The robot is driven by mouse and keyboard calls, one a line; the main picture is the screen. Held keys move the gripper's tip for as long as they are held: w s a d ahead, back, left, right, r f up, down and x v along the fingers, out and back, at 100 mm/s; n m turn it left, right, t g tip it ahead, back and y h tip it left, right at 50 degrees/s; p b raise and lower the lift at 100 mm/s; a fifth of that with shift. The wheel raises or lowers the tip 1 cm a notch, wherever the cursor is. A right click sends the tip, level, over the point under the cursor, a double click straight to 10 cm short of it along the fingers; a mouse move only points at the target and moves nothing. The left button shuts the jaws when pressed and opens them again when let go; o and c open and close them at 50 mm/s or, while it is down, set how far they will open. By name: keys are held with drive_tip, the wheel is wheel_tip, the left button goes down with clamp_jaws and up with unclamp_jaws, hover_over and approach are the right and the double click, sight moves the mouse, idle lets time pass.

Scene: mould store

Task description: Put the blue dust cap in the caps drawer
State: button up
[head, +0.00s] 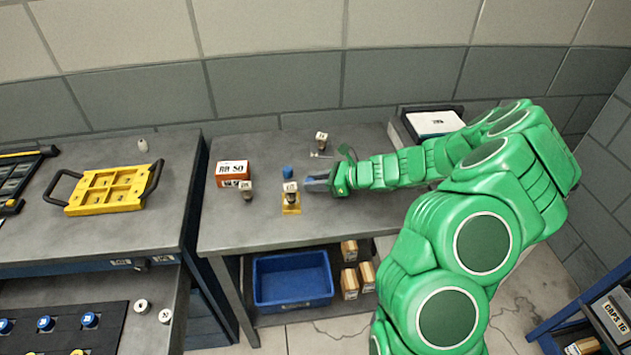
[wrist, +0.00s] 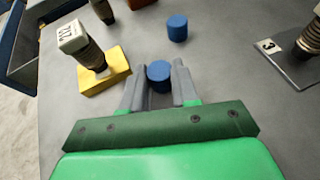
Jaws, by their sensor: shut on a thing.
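My gripper (head: 312,184) is over the middle bench. In the wrist view my gripper (wrist: 158,88) is shut on a blue dust cap (wrist: 159,72), a short plain cylinder between the two grey fingertips. A second blue cap (wrist: 177,27) stands apart on the bench beyond it; a blue cap also shows left of the gripper in the head view (head: 288,172). At the lower right of the head view, a grey box front (head: 614,312) carries a label that seems to read "CAPS" and a number. Whether it is a drawer, and whether it is open, I cannot tell.
A yellow block (wrist: 112,77) with a white-topped threaded part stands just left of the gripper. An orange box (head: 232,172) is farther left. A blue bin (head: 292,300) sits below. A yellow carrier (head: 105,195) is on the left bench, above a black tray (head: 105,335).

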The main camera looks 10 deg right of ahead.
drive_tip(key=shift+f, duration=0.15)
drive_tip(key=o, duration=1)
